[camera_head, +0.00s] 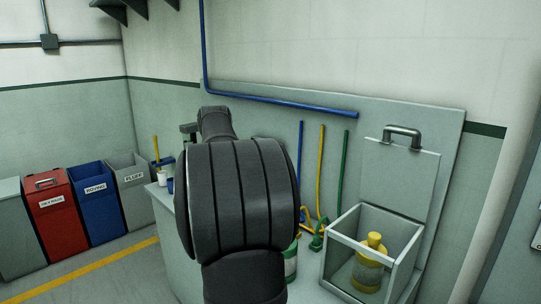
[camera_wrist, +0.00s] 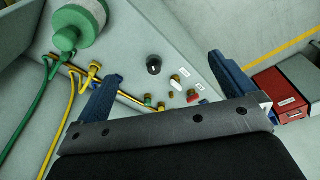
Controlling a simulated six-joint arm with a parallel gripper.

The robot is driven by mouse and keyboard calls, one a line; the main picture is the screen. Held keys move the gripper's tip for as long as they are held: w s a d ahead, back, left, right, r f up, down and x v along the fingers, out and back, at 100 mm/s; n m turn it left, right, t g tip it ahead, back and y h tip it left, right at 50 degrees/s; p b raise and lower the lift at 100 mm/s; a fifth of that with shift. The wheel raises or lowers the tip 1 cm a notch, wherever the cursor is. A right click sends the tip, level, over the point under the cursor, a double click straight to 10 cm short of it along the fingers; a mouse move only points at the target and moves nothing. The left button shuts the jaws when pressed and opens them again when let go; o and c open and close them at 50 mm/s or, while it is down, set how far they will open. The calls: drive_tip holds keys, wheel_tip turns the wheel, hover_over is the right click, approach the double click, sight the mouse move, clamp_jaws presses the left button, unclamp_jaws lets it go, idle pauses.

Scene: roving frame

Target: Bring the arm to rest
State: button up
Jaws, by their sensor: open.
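My gripper (camera_wrist: 163,68) shows in the wrist view with its two blue fingers wide apart. Nothing is between the fingers. Beyond them is a grey surface with a black knob (camera_wrist: 153,64) and several small brass, red and white fittings (camera_wrist: 176,82). In the head view my dark, ribbed arm fills the middle, and I cannot make out the gripper there. The arm hides much of the grey bench behind it.
An open grey box (camera_head: 340,257) holding a yellow bottle (camera_head: 372,248) stands right. Red (camera_head: 55,215), blue (camera_head: 98,205) and grey (camera_head: 133,190) bins stand left. Green (camera_wrist: 31,115) and yellow (camera_wrist: 75,107) hoses and a green cylinder (camera_wrist: 78,25) lie near the left finger.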

drive_tip(key=s+a+f+n, duration=0.1)
drive_tip(key=s+a+f, duration=0.1)
drive_tip(key=a, duration=0.4)
drive_tip(key=s+a+f+n, duration=0.1)
drive_tip(key=s+a+f, duration=0.1)
drive_tip(key=a, duration=0.4)
drive_tip(key=shift+s+a, duration=0.25)
drive_tip(key=shift+s, duration=0.6)
drive_tip(key=shift+w+d+r, duration=0.1)
drive_tip(key=w+d+r+m+t+h, duration=0.1)
drive_tip(key=w+d+r+m, duration=0.1)
drive_tip(key=d+r, duration=0.45)
drive_tip(key=w+d+r+m+t, duration=0.1)
drive_tip(key=w+d+r+m, duration=0.15)
drive_tip(key=d, duration=0.65)
drive_tip(key=w+d+r+m+t+h, duration=0.1)
drive_tip(key=w+d+r+m+t, duration=0.15)
drive_tip(key=d+r, duration=0.4)
drive_tip(key=s+d+r+m+h, duration=0.25)
drive_tip(key=d+r, duration=0.25)
drive_tip(key=d, duration=0.4)
drive_tip(key=s+d+r+m+t+h, duration=0.1)
drive_tip(key=s+d+r+m, duration=0.15)
drive_tip(key=d+r, duration=0.5)
drive_tip(key=s+d+r+m+h, duration=0.2)
drive_tip(key=s+d+r, duration=0.2)
drive_tip(key=d, duration=0.7)
drive_tip(key=x, duration=1)
